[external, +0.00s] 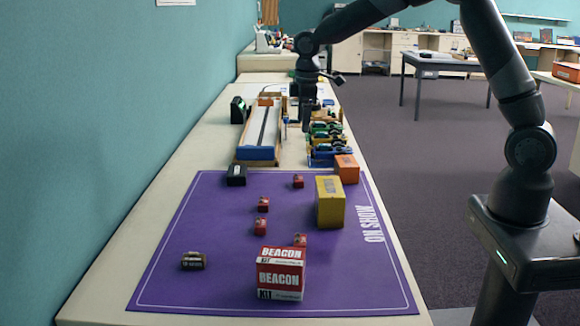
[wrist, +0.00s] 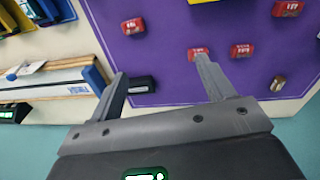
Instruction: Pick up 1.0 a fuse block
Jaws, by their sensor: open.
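I cannot read any label that says fuse block. Several small red blocks (external: 263,204) with pale lettering lie apart on the purple mat (external: 215,215); red blocks also show in the wrist view (wrist: 243,50). A small black block (external: 236,175) sits at the mat's far left corner and shows beside the left finger in the wrist view (wrist: 140,84). A dark, brownish block (external: 193,261) lies near the mat's left edge. My gripper (wrist: 160,68) is open and empty, above the table beyond the mat's far edge in the external view.
A teal wall (external: 110,130) borders the left.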

